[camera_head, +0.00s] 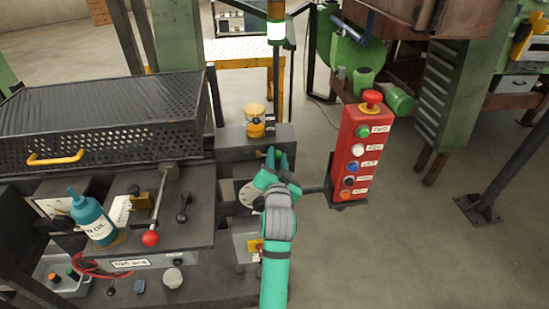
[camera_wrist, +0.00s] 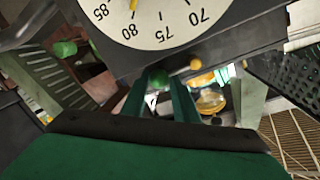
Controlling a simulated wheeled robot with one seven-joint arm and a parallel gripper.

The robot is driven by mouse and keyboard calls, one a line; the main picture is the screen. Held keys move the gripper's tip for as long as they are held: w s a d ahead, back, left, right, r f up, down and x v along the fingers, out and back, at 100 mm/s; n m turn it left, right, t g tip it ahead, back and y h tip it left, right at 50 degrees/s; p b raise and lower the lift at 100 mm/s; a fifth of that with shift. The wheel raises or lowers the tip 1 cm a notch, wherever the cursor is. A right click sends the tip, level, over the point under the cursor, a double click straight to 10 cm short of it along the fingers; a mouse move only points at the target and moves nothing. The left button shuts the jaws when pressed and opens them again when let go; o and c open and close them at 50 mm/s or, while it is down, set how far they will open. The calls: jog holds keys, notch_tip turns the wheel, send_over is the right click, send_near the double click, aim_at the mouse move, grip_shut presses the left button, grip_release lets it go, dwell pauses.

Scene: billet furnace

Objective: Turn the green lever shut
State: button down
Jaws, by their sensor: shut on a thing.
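My gripper (camera_head: 276,158) is teal-green and reaches up to the dark block beside the dial at the middle of the head view. In the wrist view its two green fingers (camera_wrist: 170,82) point at the lower edge of the dial housing, with a small gap between them. A green piece, seemingly the green lever (camera_wrist: 156,80), shows at the fingertips, and the jaws appear shut on it. Most of the lever is hidden by the fingers. In the head view I cannot make it out from my gripper. The white dial (camera_wrist: 155,18) with black numbers is close by.
A red button box (camera_head: 358,150) stands just right of my gripper. A perforated black cover (camera_head: 100,120) with a yellow handle, a blue-green oil bottle (camera_head: 92,217) and a red-knobbed lever (camera_head: 150,238) are to the left. A yellow-capped glass cup (camera_head: 255,120) stands behind. Open floor lies right.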

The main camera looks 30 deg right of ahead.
jog(key=shift+w+a+f+y, duration=0.3)
jog(key=shift+w+a+f, duration=0.05)
jog(key=shift+a+f, duration=0.2)
jog(key=c, duration=1.3)
grip_release()
jog(key=shift+s+d, duration=0.1)
jog(key=shift+d+r, duration=0.1)
jog(key=shift+s, duration=0.1)
jog(key=v, duration=1)
jog(key=shift+s+a+r, duration=0.25)
